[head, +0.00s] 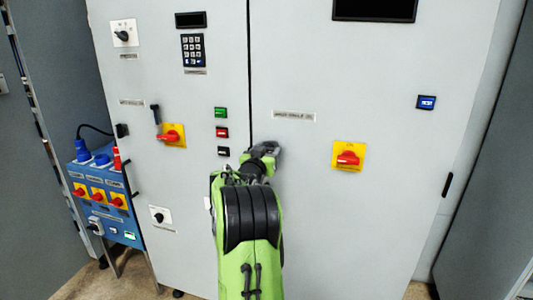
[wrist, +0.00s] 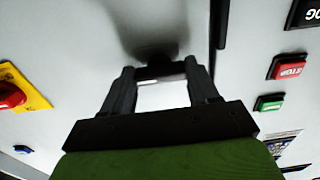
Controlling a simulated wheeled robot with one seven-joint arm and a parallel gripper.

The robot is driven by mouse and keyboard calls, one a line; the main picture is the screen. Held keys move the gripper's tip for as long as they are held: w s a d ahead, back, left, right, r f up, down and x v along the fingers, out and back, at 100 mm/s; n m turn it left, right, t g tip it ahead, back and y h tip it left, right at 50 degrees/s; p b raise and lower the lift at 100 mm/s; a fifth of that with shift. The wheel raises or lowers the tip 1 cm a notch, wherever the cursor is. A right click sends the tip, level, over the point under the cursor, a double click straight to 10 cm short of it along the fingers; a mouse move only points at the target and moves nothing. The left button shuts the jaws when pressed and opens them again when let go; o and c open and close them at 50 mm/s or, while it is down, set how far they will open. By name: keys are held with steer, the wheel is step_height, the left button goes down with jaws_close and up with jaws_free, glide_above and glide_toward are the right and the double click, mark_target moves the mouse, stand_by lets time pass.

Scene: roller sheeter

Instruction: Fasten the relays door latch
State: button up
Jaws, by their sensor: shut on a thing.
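My gripper (head: 265,150) is at the right-hand grey door (head: 310,220), just right of the dark vertical seam and below a small label plate. In the wrist view my gripper (wrist: 158,72) has its two fingers on either side of a small black piece (wrist: 155,69), which looks like the latch handle. The jaws are shut on it, close to the door face. The fingers and dark shadow hide most of its shape, so I cannot tell its angle. In the head view the gripper and arm cover it.
A yellow plate with a red rotary switch (head: 347,157) is right of my gripper. Green (head: 221,112), red (head: 222,132) and black (head: 223,151) buttons are left of the seam. A blue socket box (head: 105,200) stands at the left. The lower right door is bare.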

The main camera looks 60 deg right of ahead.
steer(key=shift+n, duration=0.3)
steer(key=n, duration=0.3)
steer(key=shift+n, duration=0.3)
steer(key=n, duration=0.4)
steer(key=shift+n+p, duration=0.3)
steer(key=shift+p, duration=0.1)
steer(key=n+p, duration=0.1)
steer(key=n, duration=0.3)
steer(key=shift+n+p, duration=0.3)
steer(key=shift+p, duration=0.05)
steer(key=shift+n+p, duration=1.2)
steer(key=shift+n, duration=1)
steer(key=o, duration=1.1)
steer(key=shift+c, duration=0.2)
